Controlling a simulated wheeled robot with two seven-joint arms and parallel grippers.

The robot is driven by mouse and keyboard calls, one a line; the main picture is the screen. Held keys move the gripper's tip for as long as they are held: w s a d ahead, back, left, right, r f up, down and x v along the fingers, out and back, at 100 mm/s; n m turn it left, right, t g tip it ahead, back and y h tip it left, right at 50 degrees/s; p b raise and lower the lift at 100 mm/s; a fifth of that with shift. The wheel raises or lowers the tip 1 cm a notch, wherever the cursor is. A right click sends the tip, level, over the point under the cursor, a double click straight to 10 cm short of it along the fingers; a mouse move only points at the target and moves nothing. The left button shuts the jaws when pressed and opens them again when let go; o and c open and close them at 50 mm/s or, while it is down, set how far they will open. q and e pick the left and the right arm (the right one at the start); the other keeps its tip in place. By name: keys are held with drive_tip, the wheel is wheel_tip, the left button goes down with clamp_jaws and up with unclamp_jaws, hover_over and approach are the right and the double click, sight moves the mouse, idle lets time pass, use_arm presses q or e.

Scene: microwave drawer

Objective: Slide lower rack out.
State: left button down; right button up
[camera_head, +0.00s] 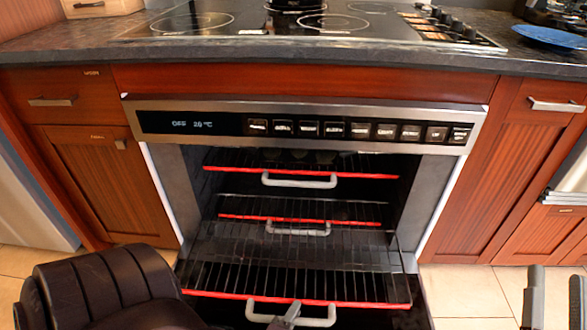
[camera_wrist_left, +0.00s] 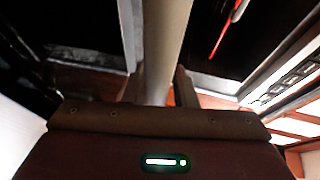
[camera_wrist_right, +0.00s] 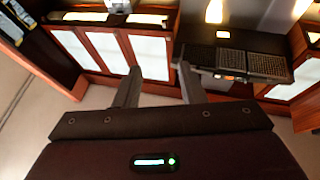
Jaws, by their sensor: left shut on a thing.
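The oven is open in the head view, with three racks one above another. The lower rack (camera_head: 250,280) has a red front edge and a pale looped handle (camera_head: 320,321). It sticks out further forward than the racks above. My left gripper (camera_head: 288,314) is at this handle. In the left wrist view the handle (camera_wrist_left: 163,45) runs as a pale bar between the fingers of my left gripper (camera_wrist_left: 158,88), which is shut on it. My right gripper (camera_head: 556,300) is at the bottom right corner, away from the oven. Its fingers are apart and empty in the right wrist view (camera_wrist_right: 158,88).
The middle rack (camera_head: 345,213) and upper rack (camera_head: 355,166) sit inside the oven, each with a red edge and handle. The control panel (camera_head: 300,125) and the cooktop (camera_head: 300,22) are above. Wooden cabinets (camera_head: 105,185) flank the oven. Tiled floor (camera_head: 465,290) is clear at right.

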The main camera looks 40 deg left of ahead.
use_arm(q)
drive_tip(key=c, duration=1.3)
unclamp_jaws()
drive_tip(key=shift+s+d+f, duration=0.1)
drive_tip(key=shift+s+f, duration=0.1)
drive_tip(key=shift+f, duration=0.3)
drive_tip(key=shift+w+r, duration=0.1)
use_arm(e)
drive_tip(key=shift+w+f, duration=0.1)
use_arm(q)
drive_tip(key=shift+r, duration=0.15)
drive_tip(key=p+v, duration=0.2)
drive_tip(key=v, duration=0.5)
drive_tip(key=shift+s, duration=0.35)
use_arm(e)
wheel_tip(320, 180, down, 13)
drive_tip(key=a+g+h, duration=0.1)
drive_tip(key=g+h, duration=0.1)
drive_tip(key=g, duration=0.4)
drive_tip(key=shift+f+g+h, duration=0.15)
drive_tip(key=shift+g+h, duration=0.15)
